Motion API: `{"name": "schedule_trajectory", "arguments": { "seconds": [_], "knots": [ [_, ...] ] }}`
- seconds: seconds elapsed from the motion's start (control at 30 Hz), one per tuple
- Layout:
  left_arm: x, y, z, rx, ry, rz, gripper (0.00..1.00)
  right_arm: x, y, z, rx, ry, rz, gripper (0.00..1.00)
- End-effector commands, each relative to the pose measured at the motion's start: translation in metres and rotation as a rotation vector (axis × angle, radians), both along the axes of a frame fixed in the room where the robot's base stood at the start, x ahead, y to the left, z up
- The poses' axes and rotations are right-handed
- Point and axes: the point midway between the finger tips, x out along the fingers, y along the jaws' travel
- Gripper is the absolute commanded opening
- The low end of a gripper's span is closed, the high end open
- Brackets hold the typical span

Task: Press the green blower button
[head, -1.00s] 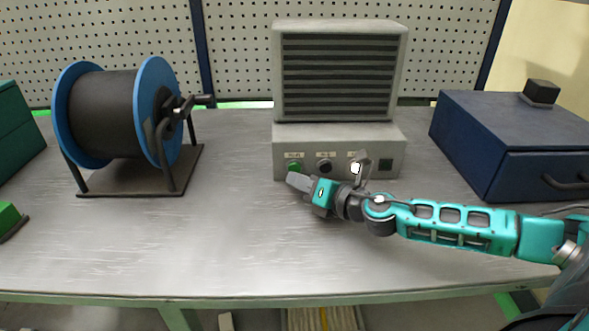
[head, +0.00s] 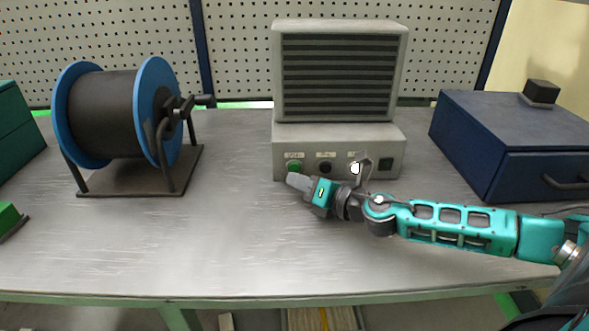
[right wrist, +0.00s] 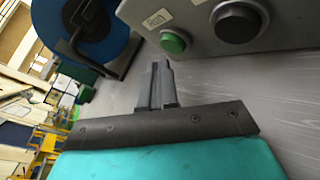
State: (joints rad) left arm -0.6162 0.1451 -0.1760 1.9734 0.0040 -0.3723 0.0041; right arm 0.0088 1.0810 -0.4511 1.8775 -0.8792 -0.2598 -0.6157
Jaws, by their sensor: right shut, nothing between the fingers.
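The green button (head: 294,167) is at the left end of the front panel of the grey blower (head: 340,140). In the right wrist view the green button (right wrist: 174,42) sits beside a larger black knob (right wrist: 237,24). My right gripper (head: 291,178) is shut and empty, its fingertips just below and in front of the green button in the head view. In the right wrist view the shut fingertips (right wrist: 161,66) point toward the button, with a small gap showing between them in the picture. My left gripper is not in view.
A blue cable reel (head: 155,110) on a stand is at the left. A dark blue box (head: 470,140) with a handle is at the right. A green object (head: 8,218) lies at the left edge. The front middle of the metal table (head: 200,250) is clear.

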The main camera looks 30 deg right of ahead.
Motion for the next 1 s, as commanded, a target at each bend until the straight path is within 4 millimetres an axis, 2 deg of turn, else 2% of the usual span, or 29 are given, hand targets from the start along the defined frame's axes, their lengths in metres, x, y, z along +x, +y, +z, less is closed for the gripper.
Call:
{"name": "schedule_trajectory", "arguments": {
  "seconds": [0.67,1.0],
  "knots": [
    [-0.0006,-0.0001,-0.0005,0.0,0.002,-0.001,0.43,0.0004,-0.0003,0.0001,0.0,0.0,0.0,0.0],
    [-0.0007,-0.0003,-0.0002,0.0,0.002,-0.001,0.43,0.0076,-0.0046,0.0003,0.0,0.0,0.0,0.0]
  ]
}}
